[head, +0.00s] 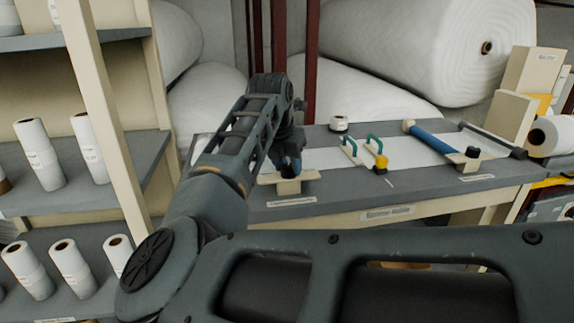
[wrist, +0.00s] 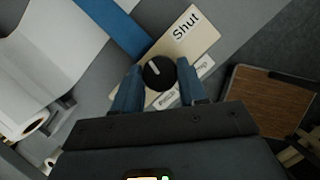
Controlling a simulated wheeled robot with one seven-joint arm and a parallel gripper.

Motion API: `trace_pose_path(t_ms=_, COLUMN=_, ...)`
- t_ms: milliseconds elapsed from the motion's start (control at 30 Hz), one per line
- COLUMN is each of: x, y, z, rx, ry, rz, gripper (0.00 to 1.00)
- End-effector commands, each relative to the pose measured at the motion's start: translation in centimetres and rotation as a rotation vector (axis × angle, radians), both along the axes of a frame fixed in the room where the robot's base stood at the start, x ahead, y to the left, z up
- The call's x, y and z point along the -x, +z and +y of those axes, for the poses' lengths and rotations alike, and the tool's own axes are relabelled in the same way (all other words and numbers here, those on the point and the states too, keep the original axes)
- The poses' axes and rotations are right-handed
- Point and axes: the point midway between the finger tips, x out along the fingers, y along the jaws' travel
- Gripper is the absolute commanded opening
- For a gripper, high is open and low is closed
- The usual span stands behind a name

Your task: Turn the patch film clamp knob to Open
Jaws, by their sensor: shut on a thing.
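The patch film clamp knob (wrist: 158,72) is round and black with a short pale pointer line. It sits on a cream plate (wrist: 190,38) printed "Shut" at its upper right in the wrist view. The pointer line is on the knob's upper-left part, not turned toward that word. No "Open" word is visible; part of the plate is hidden by my gripper. My gripper (wrist: 158,88) has its blue fingers on both sides of the knob, shut on it. In the head view my gripper (head: 289,166) is down at the cream plate (head: 270,179) on the bench's left end, hiding the knob.
The grey bench (head: 345,187) also holds teal handles (head: 375,143), a yellow piece (head: 381,162), a blue roller (head: 433,138) and another black knob (head: 472,152) at right. A shelf with white rolls (head: 39,152) stands left. Large wadding rolls (head: 430,45) lie behind.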

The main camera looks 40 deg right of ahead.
Motion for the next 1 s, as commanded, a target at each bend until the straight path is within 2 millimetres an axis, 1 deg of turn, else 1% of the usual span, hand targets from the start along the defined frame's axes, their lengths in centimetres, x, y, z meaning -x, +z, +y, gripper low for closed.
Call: trace_pose_path(t_ms=1000, x=0.36, y=-0.21, z=-0.45, rx=-0.002, ry=0.964, rz=-0.003, gripper=0.11)
